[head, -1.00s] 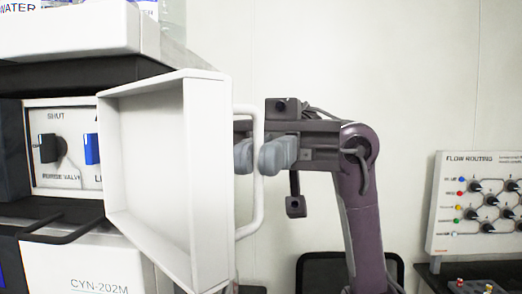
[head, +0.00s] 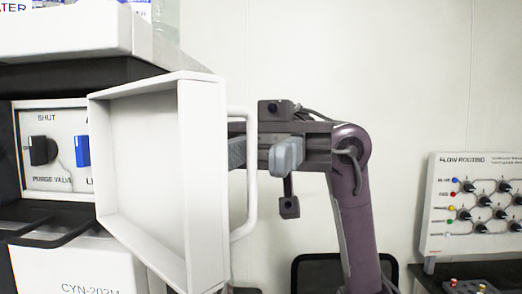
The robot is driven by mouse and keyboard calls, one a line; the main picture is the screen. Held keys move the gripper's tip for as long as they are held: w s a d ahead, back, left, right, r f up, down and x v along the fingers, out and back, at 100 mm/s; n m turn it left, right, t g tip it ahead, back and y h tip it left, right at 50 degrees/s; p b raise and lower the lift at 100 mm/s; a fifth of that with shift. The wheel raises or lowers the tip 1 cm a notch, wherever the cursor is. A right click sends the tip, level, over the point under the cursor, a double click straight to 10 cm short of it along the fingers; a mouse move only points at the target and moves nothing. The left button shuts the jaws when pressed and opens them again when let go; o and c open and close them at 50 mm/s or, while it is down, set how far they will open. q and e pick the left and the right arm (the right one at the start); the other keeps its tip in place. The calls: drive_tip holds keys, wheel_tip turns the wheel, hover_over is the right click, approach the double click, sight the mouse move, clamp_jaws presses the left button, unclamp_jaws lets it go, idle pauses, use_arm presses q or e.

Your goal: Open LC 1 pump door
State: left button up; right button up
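The white pump door (head: 150,185) stands swung wide open on the left half of the head view, showing its hollow inner side. Its white bar handle (head: 251,205) sticks out to the right of it. My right gripper (head: 262,153) is at the upper part of the handle, with one grey finger on each side of the bar. The fingers are spread, with a clear gap between the bar and the right finger. The left finger is partly hidden by the door and handle. My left gripper is not in view.
The opened bay shows a panel with a black purge valve knob (head: 42,150) and a blue knob (head: 83,150). A dark wire-like rail (head: 60,240) juts out below. A flow routing panel (head: 470,205) stands at the far right. The wall between is bare.

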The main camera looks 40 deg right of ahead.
drive_tip(key=v, duration=0.7)
drive_tip(key=shift+w+d, duration=0.25)
drive_tip(key=shift+d, duration=0.05)
idle(0.5)
